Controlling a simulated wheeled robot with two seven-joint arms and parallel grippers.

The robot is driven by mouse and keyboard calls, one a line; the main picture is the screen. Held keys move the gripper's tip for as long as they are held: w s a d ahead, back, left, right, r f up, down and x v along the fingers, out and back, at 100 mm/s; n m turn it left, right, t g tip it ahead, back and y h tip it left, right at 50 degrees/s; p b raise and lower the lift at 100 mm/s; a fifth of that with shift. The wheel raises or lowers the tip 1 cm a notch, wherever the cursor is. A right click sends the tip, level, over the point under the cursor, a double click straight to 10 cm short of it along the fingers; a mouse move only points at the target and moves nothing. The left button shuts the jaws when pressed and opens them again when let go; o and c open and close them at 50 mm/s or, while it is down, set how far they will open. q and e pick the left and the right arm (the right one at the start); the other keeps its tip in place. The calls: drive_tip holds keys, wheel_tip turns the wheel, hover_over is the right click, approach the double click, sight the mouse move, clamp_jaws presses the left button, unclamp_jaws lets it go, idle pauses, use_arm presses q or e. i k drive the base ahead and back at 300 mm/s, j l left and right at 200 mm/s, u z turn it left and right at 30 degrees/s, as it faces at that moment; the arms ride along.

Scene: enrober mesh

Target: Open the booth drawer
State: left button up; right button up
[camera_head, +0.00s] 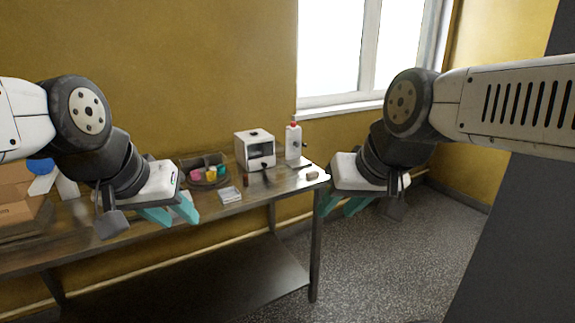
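The booth (254,147) is a small white box with a dark front window, standing at the back right of the table near the wall. Its drawer (262,163) is at the bottom of the front, with a small dark knob; it looks shut, but it is small in the view. My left gripper (172,212) has teal fingers apart and is empty, in front of the table's middle, left of and nearer than the booth. My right gripper (341,207) is also open and empty, just beyond the table's right end, apart from the booth.
A white bottle (293,142) with a red top stands right of the booth. A round dark tray (211,183) with colored pieces is left of it. A white pad (230,195) and small brown items lie in front. A cardboard box (20,215) is at far left.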

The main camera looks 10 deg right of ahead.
sight(258, 163)
drive_tip(key=i+l, duration=0.2)
drive_tip(key=i, duration=0.2)
drive_tip(key=i+l+u, duration=0.15)
drive_tip(key=i, duration=0.25)
drive_tip(key=i+l, duration=0.25)
drive_tip(key=i, duration=0.15)
